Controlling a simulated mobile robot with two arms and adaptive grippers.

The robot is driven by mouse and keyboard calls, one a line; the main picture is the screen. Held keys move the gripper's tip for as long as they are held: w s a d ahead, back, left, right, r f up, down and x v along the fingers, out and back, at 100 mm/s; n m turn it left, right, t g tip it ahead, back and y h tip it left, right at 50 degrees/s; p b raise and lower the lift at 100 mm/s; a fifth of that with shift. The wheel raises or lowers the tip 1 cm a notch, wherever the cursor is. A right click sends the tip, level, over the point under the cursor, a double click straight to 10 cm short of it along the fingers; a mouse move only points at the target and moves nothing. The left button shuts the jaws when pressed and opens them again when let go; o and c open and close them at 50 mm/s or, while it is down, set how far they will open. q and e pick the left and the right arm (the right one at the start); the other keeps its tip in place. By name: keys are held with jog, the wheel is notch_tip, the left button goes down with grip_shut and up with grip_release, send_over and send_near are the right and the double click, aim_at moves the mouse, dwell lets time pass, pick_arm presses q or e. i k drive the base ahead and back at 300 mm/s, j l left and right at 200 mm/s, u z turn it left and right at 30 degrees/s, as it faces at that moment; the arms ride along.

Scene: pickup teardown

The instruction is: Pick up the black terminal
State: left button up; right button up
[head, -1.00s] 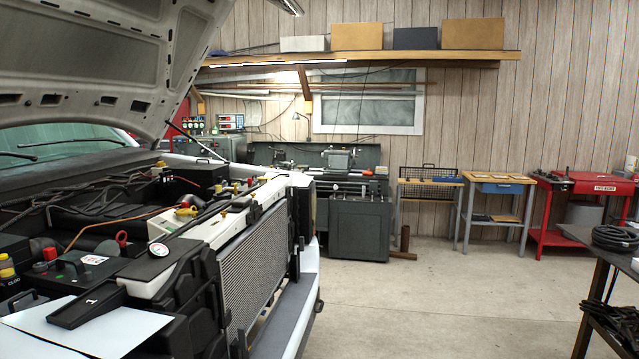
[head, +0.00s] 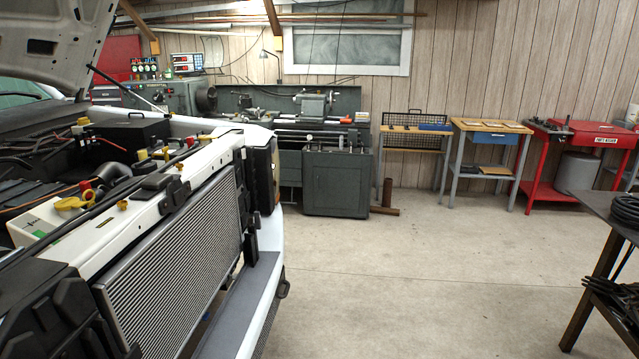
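I cannot make out a black terminal for certain in the head view. The open engine bay of the white pickup fills the left side, with a pale battery-like box (head: 45,225) bearing a yellow cap (head: 72,203). Several dark parts, cables and a red cap (head: 86,189) sit around it. The left part of the bay is cut off by the picture edge. Neither of my grippers is in view.
The radiator (head: 180,265) and front bumper (head: 240,315) border the bay. Open concrete floor (head: 400,280) lies to the right. A dark table (head: 600,205) with coiled cable (head: 626,210) stands at the right edge. A lathe (head: 325,150) and benches line the back wall.

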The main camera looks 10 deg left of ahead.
aim_at(153, 138)
jog(key=i, duration=2.6)
jog(key=i+u, duration=0.1)
jog(key=i, duration=0.4)
jog(key=i+l+u, duration=0.15)
jog(key=i, duration=0.3)
jog(key=i+l+u, duration=0.1)
jog(key=i, duration=0.4)
jog(key=i+l+u, duration=0.1)
jog(key=i, duration=0.4)
jog(key=l, duration=0.05)
